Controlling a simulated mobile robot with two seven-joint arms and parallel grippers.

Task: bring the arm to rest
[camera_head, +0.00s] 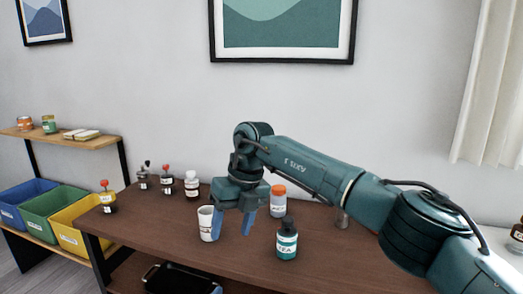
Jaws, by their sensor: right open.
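My right gripper (233,229) hangs from my teal right arm (320,176), which comes in from the right over the brown wooden table (160,239). Its two blue fingers point down and stand apart, with no object visible between them. A white cup with a label (206,222) stands just left of the fingers; I cannot tell whether they touch. A teal bottle marked TEA (287,243) stands to the right of the fingers. A white bottle with an orange cap (278,203) stands behind, right of the wrist. My left gripper is not in view.
Blue (22,200), green (50,209) and yellow (78,235) bins sit on a left rack. A dark tray (180,279) lies below the front edge.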

